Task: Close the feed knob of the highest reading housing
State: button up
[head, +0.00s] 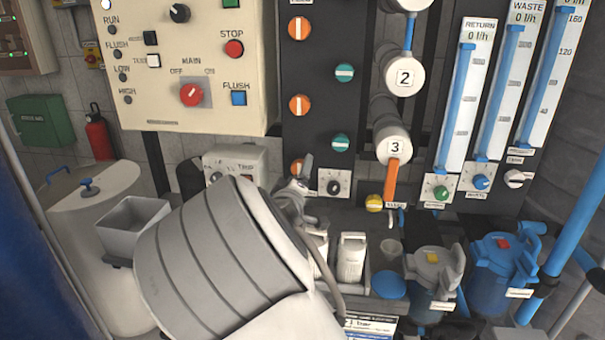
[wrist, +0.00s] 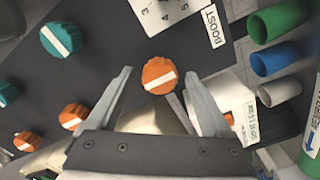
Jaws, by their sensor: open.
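Three orange feed knobs with white stripes run down the dark panel: top (head: 299,27), middle (head: 299,105) and lowest (head: 296,166). The upper two stripes look vertical. Two teal knobs, upper (head: 344,72) and lower (head: 341,143), sit to their right. White housing ends marked 2 (head: 404,77) and 3 (head: 396,147) show; I cannot see readings for the housings. My gripper (wrist: 160,77) is open, its fingers on either side of the lowest orange knob (wrist: 159,77) in the wrist view. Contact cannot be told. In the head view my arm partly hides that knob.
A boost dial (head: 334,187) sits close right of my gripper. An orange lever (head: 391,182) hangs below housing 3. Flow tubes (head: 457,100) stand at right. White bottles (head: 351,258) and a blue filter (head: 500,270) stand below. A cream control box (head: 190,95) is at upper left.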

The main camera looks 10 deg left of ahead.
jog(key=shift+w, duration=0.7)
grip_shut()
